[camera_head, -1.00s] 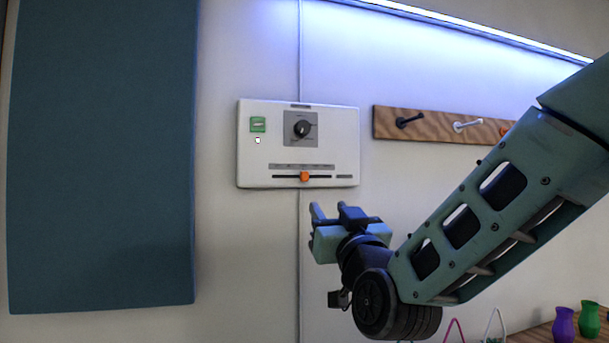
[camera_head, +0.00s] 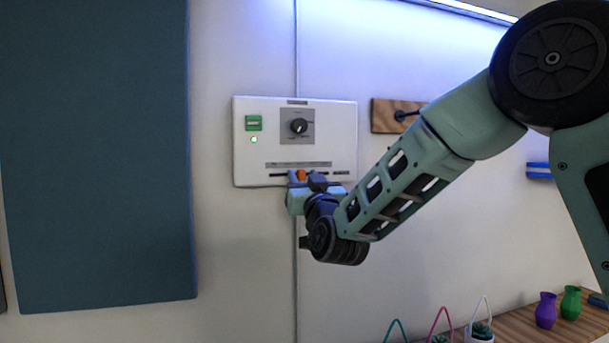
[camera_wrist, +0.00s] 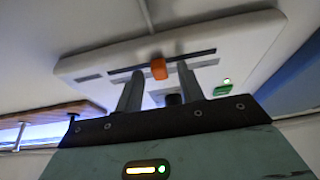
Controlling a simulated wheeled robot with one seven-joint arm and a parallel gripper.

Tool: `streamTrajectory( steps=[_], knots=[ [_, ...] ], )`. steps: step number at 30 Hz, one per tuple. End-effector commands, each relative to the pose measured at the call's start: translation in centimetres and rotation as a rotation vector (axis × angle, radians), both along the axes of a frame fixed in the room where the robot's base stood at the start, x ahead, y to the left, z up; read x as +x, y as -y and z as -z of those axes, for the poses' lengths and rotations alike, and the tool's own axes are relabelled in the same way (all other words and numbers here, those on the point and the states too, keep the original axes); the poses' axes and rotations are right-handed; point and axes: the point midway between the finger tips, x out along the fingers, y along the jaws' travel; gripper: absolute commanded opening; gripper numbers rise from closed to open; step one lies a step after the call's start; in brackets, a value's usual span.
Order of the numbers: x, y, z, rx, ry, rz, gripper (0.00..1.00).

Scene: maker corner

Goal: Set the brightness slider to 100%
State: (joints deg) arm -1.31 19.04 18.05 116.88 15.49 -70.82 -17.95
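A white control panel (camera_head: 245,160) hangs on the wall. Its orange slider knob (camera_head: 302,174) sits near the middle of a dark horizontal slot along the lower edge. In the wrist view the knob (camera_wrist: 159,69) shows between my two fingers, with a gap on each side. My gripper (camera_head: 307,178) is open, its fingers at the slot's height and pointing at the panel. It also shows in the wrist view (camera_wrist: 160,84). My fingers partly hide the slot in the head view. The scale marks are too small to read.
A black rotary dial (camera_head: 298,126) and a green switch (camera_head: 254,123) sit higher on the panel. A blue wall panel (camera_head: 100,150) is to the left, and a wooden hook rack (camera_head: 388,115) to the right. A lit strip (camera_head: 460,8) runs above.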

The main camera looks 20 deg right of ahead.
Motion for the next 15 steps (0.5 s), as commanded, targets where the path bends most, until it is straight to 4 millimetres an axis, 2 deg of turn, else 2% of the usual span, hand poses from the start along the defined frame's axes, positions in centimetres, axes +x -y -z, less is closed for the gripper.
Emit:
streamTrajectory(
  steps=[5, 8, 9, 15],
  knots=[
    [0.0, 0.0, 0.05, 0.0, 0.0, 0.0, 0.38],
    [-0.01, -0.01, 0.05, 0.0, 0.0, 0.0, 0.13],
    [-0.01, -0.01, 0.05, 0.0, 0.0, 0.0, 0.02],
    [-0.02, 0.16, 0.13, 0.0, 0.001, 0.0, 0.0]
  ],
)
